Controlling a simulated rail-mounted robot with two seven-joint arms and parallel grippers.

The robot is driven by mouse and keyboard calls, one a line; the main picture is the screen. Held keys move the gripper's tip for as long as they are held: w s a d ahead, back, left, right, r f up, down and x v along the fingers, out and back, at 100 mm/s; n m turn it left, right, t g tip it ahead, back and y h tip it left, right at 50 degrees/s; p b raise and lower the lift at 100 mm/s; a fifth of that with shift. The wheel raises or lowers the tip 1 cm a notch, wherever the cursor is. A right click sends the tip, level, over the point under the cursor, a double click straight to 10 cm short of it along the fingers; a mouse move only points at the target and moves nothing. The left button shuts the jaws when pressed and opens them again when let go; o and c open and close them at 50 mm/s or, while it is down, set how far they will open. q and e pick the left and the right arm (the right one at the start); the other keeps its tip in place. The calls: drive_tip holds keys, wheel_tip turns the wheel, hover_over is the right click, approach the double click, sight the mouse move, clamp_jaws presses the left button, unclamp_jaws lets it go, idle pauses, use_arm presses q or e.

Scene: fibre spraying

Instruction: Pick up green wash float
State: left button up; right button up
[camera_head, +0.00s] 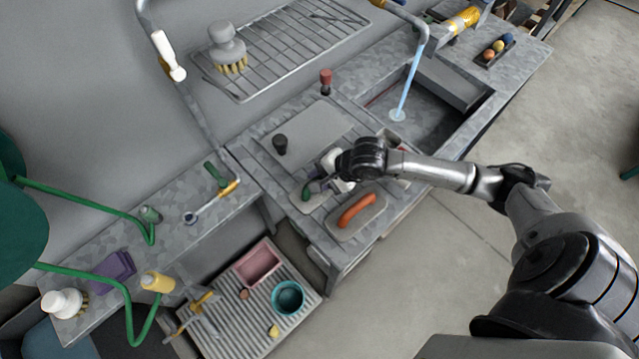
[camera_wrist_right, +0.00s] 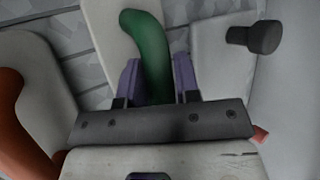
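The green wash float is a pale flat plate with a curved green handle (camera_wrist_right: 146,40). In the head view its handle (camera_head: 306,193) shows at the table's front left, just left of the gripper. My right gripper (camera_head: 318,187) reaches down over the float from the right. In the right wrist view its two purple fingers (camera_wrist_right: 159,80) stand on either side of the handle, very close to it. I cannot tell whether they press on it. The float's near part is hidden under the gripper. My left gripper is not in view.
An orange-handled float (camera_head: 357,210) lies close in front of the gripper. A black knob (camera_head: 280,144) stands behind it, and a red-topped knob (camera_head: 326,81) farther back. A sink with running water (camera_head: 398,112) is at the back right.

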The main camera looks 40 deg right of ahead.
clamp_jaws()
